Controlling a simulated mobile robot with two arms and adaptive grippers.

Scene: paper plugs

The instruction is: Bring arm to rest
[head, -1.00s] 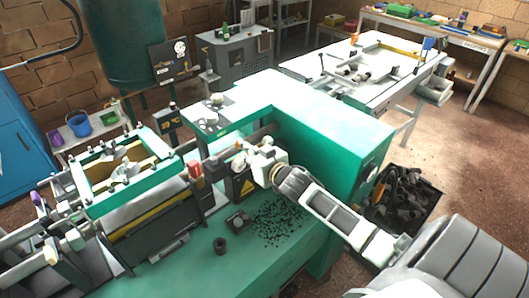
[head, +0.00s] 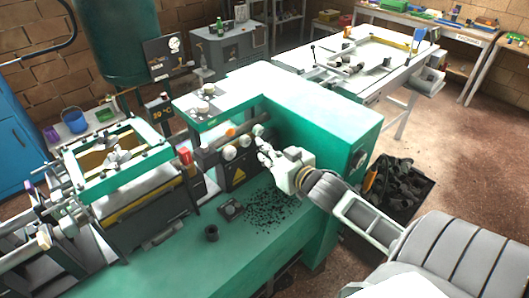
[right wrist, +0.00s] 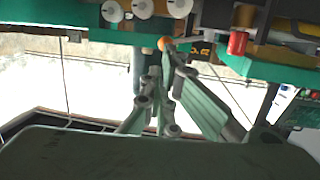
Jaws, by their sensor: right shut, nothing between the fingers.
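My right gripper (head: 265,150) is shut and empty in the head view. It hangs in front of the green machine's panel, above the dark scraps on the green bed. In the right wrist view its closed fingers (right wrist: 158,85) point toward the panel's underside, with white knobs (right wrist: 145,8) and an orange button (right wrist: 164,43) beyond. My right arm comes in from the lower right in the head view. My left gripper is in neither current view.
The green machine (head: 320,110) has white knobs (head: 230,152) and a red part (head: 185,156) near my gripper. A black crate (head: 420,205) stands on the floor at right.

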